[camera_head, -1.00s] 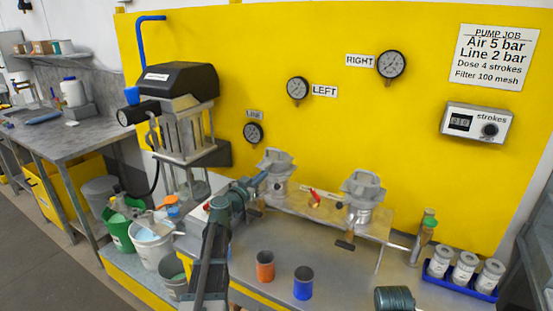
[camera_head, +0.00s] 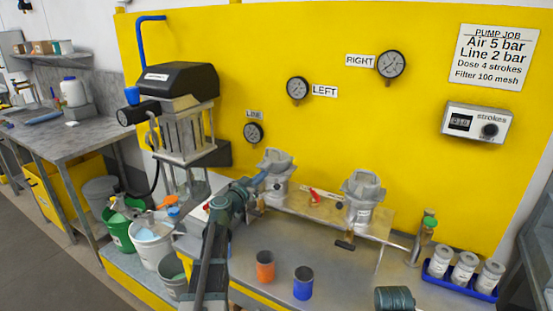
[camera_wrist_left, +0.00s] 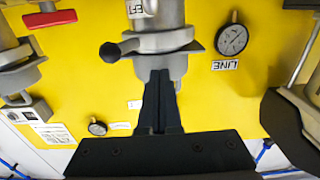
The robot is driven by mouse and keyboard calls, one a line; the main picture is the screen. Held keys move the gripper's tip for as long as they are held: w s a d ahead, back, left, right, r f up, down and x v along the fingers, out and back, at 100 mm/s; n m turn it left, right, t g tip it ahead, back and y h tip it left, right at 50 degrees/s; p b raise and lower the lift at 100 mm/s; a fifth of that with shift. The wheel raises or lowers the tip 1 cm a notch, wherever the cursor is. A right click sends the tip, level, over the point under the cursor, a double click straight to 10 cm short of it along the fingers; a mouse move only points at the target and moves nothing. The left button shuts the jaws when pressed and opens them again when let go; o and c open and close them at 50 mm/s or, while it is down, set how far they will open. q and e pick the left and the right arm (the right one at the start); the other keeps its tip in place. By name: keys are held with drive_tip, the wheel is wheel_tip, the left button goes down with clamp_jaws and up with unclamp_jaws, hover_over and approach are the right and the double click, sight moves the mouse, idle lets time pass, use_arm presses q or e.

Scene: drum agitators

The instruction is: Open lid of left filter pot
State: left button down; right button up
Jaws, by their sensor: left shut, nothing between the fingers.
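The left filter pot (camera_head: 275,188) is a grey metal pot on the bench shelf, with its metal lid (camera_head: 272,160) on top and seemingly down. The wrist view shows the pot (camera_wrist_left: 160,14) upside down, with a flange and a black-knobbed lever (camera_wrist_left: 120,48) sticking out to the left. My left gripper (camera_head: 262,178) is at the pot's upper left side. In the wrist view its fingers (camera_wrist_left: 160,76) are together, empty, in front of the lid end; I cannot tell whether they touch it.
The right filter pot (camera_head: 362,205) stands on the same shelf, with a red-handled valve (camera_head: 314,195) between the pots. An orange cup (camera_head: 265,266) and a blue cup (camera_head: 303,284) stand in front. The pump (camera_head: 180,95) rises at the left.

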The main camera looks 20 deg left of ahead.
sight(263, 167)
use_arm(q)
drive_tip(key=r+p, duration=0.4)
drive_tip(key=shift+w, duration=0.3)
idle(0.3)
drive_tip(key=r+p, duration=0.1)
drive_tip(key=w+r+p, duration=0.1)
drive_tip(key=r+p, duration=0.1)
drive_tip(key=shift+w+d+r+p, duration=0.1)
drive_tip(key=shift+w+r+p, duration=0.15)
drive_tip(key=shift+r+p, duration=0.15)
drive_tip(key=shift+f, duration=0.1)
